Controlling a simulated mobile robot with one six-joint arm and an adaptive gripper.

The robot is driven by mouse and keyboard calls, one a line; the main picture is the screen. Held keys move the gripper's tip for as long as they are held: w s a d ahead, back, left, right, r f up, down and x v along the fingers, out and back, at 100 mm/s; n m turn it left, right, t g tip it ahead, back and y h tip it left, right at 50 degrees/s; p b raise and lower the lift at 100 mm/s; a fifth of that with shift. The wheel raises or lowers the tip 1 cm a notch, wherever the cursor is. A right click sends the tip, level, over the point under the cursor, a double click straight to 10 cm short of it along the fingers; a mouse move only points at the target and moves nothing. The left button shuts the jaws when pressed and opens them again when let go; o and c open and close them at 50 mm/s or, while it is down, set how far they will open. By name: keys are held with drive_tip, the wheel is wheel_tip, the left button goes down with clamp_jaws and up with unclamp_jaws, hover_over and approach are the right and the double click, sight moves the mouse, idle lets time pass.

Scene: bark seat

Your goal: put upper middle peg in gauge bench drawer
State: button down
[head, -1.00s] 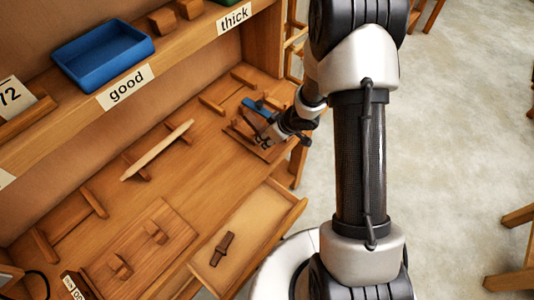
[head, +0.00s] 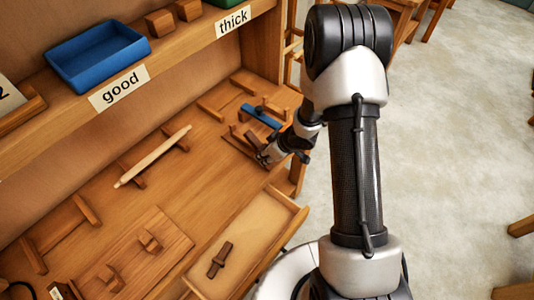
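A long pale wooden peg (head: 153,156) lies across a pair of small supports in the middle of the bench top. The gauge bench drawer (head: 283,235) is pulled out at the front of the bench, and a dark brown piece (head: 220,260) lies inside it. My gripper (head: 265,156) is low over the right part of the bench, right of the pale peg and beyond the drawer. It is beside a small wooden stand near a blue piece (head: 262,117). The fingers are small and dark here, so I cannot tell whether they are open or hold anything.
A shelf above the bench carries a blue tray (head: 97,55), wooden blocks (head: 160,23) and labels "good" and "thick". A raised board with two upright brackets (head: 150,240) is left of the drawer. Empty supports (head: 87,210) stand at the left.

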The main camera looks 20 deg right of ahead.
drive_tip(key=shift+f, duration=0.2)
drive_tip(key=c, duration=1.2)
unclamp_jaws()
drive_tip(key=shift+o, duration=0.2)
